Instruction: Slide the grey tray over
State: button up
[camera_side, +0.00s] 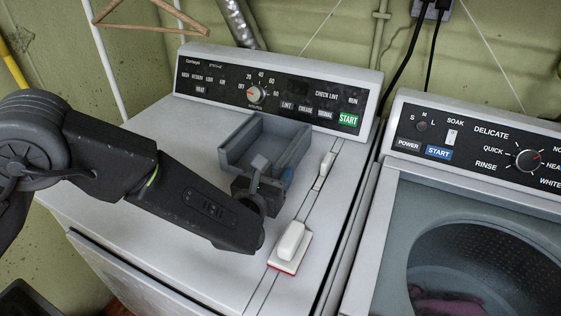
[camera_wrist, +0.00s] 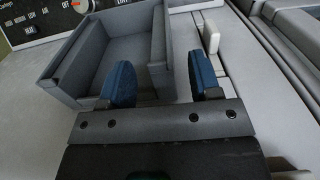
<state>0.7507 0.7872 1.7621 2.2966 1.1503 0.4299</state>
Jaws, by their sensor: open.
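The grey tray (camera_side: 290,148) is an open box on top of the white machine, in front of its control panel. In the wrist view the tray (camera_wrist: 78,52) fills the upper middle. My gripper (camera_side: 268,180) is at the tray's near right side in the side view. In the wrist view my gripper (camera_wrist: 162,66) has its two blue fingers apart. The left finger overlaps the tray's near end and the right finger is right of its right wall. I cannot tell whether either finger touches the tray.
A white block with a red base (camera_side: 288,250) sits near the machine's right edge. A small white piece (camera_side: 326,164) is on a narrow rail right of the tray. The control panel (camera_side: 275,88) rises behind. Clear white surface (camera_side: 150,130) lies left of the tray.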

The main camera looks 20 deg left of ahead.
jog(key=shift+w, duration=2)
grip_shut()
